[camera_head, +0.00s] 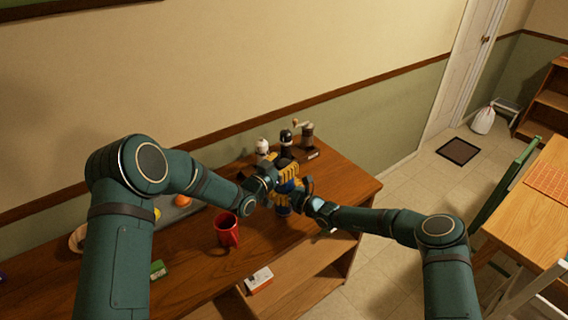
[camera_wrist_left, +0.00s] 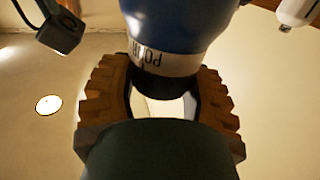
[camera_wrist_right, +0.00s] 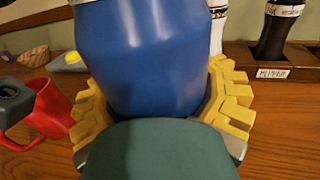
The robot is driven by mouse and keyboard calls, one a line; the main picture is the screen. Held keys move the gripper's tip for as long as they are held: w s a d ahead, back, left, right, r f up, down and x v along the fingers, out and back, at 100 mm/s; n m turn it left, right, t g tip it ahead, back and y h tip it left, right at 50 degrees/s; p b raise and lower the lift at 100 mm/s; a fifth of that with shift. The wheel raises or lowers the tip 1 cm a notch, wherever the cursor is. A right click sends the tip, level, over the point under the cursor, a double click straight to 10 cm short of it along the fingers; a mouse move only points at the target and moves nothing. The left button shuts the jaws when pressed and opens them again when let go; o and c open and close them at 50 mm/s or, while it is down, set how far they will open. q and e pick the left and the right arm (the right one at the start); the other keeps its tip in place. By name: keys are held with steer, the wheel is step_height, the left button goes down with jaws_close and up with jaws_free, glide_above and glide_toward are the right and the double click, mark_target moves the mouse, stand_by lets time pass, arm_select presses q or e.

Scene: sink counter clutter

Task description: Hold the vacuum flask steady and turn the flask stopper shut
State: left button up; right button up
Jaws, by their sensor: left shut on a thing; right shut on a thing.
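The vacuum flask has a blue body and stands on the wooden counter, mostly hidden by my grippers in the head view. In the right wrist view the flask (camera_wrist_right: 150,60) fills the upper middle. My right gripper (camera_head: 300,191) is shut around the body with yellow fingers on both sides. My left gripper (camera_head: 284,176) sits higher and is shut on the flask stopper at the top. In the left wrist view, which looks upside down, a pale band (camera_wrist_left: 165,64) with partly hidden lettering lies between the fingers and the blue body. The stopper itself is largely hidden.
A red mug (camera_head: 227,232) stands left of the flask. Grinders, one dark (camera_head: 286,139), stand in a dark rack (camera_head: 304,154) behind it. Orange and yellow items (camera_head: 183,201) lie farther left.

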arm_select(q)
steer(key=o, duration=1.2)
steer(key=v, duration=1.2)
arm_select(e)
steer(key=o, duration=1.3)
steer(key=shift+o, duration=0.2)
